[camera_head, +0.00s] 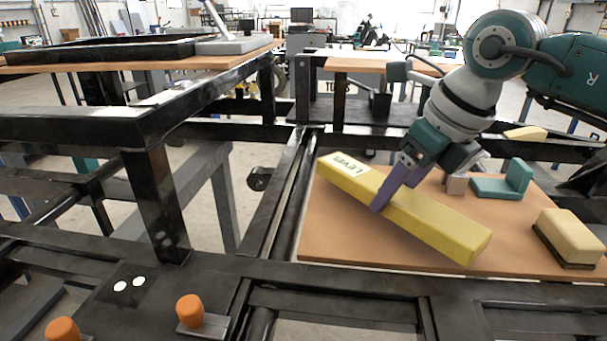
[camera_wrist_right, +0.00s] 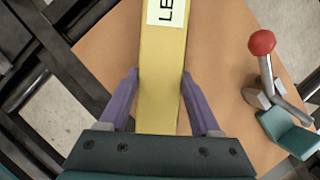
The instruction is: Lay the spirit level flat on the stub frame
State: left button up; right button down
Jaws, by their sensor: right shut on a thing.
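The spirit level (camera_head: 440,228) is a long yellow bar with a white "LEVEL" label at its left end. My right gripper (camera_head: 385,200) is shut on it near the middle. The level slants down to the right over the wooden board; I cannot tell if it touches the board. In the right wrist view the level (camera_wrist_right: 162,80) runs between the two purple fingers. The stub frame seems to be the black metal frame (camera_head: 70,125) at the left, apart from the level. My left gripper is not in view.
On the wooden board (camera_head: 340,235) are a teal angle block (camera_head: 503,182) and a yellow-topped block (camera_head: 570,238). A red-knobbed lever (camera_wrist_right: 262,44) shows in the right wrist view. Orange knobs (camera_head: 190,310) stand at the front left. Black beams surround open gaps.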

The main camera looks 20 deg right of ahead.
aim_at(404, 196)
notch_tip(404, 196, down, 3)
jog(key=shift+r, duration=0.1)
jog(key=shift+c, duration=0.5)
grip_release()
